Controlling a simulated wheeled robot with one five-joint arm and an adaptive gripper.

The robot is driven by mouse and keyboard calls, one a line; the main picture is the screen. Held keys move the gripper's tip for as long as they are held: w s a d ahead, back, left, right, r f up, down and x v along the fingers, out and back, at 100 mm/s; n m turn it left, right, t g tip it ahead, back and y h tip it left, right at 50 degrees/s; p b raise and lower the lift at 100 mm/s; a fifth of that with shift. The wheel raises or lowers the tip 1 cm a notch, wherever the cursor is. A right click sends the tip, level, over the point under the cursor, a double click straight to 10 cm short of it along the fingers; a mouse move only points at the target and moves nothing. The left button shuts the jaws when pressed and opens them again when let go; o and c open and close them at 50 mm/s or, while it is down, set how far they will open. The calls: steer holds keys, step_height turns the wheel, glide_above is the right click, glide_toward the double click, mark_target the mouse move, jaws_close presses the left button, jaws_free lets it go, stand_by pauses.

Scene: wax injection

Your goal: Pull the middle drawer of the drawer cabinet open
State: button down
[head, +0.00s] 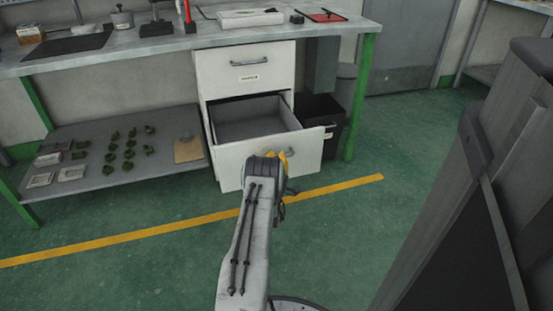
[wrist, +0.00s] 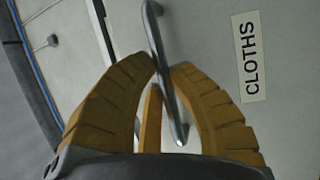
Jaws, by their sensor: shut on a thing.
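The drawer cabinet (head: 203,75) stands under the workbench. Its top drawer (head: 275,72) is shut. The drawer below it, the middle one (head: 310,147), is pulled well out, and its grey inside looks empty. Its white front carries a metal bar handle (wrist: 153,30) and a label reading CLOTHS (wrist: 250,56). My gripper (wrist: 168,78) is shut on this handle, with its yellow fingers on either side of the bar. In the head view my gripper (head: 282,156) is at the drawer front and partly hides it. Anything lower on the cabinet is hidden behind the open drawer.
The workbench (head: 150,48) holds several tools. Its lower shelf (head: 110,180) at left carries green parts and a clipboard (head: 188,150). A black bin (head: 322,107) stands right of the drawer. A green table leg (head: 360,98) is further right. The floor in front is clear.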

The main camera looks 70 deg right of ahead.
steer(key=shift+w, duration=0.15)
steer(key=c, duration=1.1)
jaws_free()
steer(key=shift+a, duration=0.1)
steer(key=v, duration=1.2)
